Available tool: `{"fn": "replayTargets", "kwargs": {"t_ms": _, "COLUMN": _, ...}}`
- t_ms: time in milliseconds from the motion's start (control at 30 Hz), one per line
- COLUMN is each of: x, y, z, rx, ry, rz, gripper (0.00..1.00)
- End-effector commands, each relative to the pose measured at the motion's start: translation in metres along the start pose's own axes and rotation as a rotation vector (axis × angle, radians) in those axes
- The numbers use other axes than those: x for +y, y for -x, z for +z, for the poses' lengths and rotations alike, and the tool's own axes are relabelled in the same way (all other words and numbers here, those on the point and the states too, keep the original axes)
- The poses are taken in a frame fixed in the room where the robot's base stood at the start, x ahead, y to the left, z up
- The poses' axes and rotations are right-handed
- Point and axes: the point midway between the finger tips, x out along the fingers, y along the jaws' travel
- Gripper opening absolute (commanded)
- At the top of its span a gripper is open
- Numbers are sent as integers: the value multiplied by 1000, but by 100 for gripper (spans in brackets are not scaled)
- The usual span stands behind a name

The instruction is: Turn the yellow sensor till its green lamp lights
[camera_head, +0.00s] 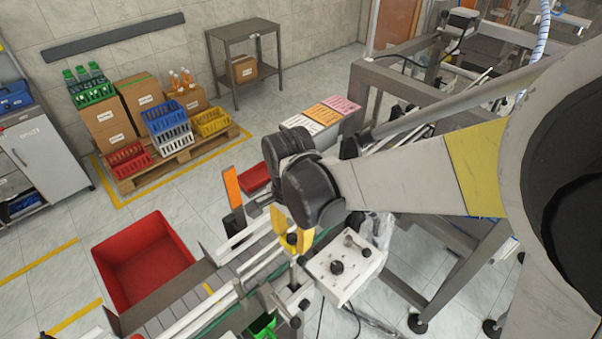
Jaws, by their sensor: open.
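A yellow part, seemingly the yellow sensor (304,241), stands beside the conveyor rail, just below the dark wrist joint of my arm. A second yellow piece (278,220) shows just to its left, with a small dark round part between them. I cannot tell whether both belong to the sensor. No lit green lamp can be made out there. My arm reaches in from the right, and its dark joints hang above this spot. I cannot make out my gripper's fingers; they seem hidden behind the wrist.
A white box with black knobs (343,267) stands right of the rail. An orange upright plate (233,188) stands left of it. A red bin (143,257) is on the floor at left. Crates and boxes sit on a pallet (190,157) behind, with clear floor between.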

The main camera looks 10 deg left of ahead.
Motion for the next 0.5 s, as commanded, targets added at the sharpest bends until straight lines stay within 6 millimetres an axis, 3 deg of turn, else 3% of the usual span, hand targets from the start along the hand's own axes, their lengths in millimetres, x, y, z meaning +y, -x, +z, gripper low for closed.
{"fn": "replayTargets", "kwargs": {"t_ms": 100, "x": 0, "y": 0, "z": 0, "rx": 0, "ry": 0, "rz": 0, "gripper": 46}}
{"fn": "replayTargets", "kwargs": {"t_ms": 133, "x": 0, "y": 0, "z": 0, "rx": 0, "ry": 0, "rz": 0, "gripper": 42}}
{"fn": "replayTargets", "kwargs": {"t_ms": 267, "x": 0, "y": 0, "z": 0, "rx": 0, "ry": 0, "rz": 0, "gripper": 2}}
{"fn": "replayTargets", "kwargs": {"t_ms": 500, "x": 0, "y": -2, "z": 0, "rx": 0, "ry": -30, "rz": 0, "gripper": 0}}
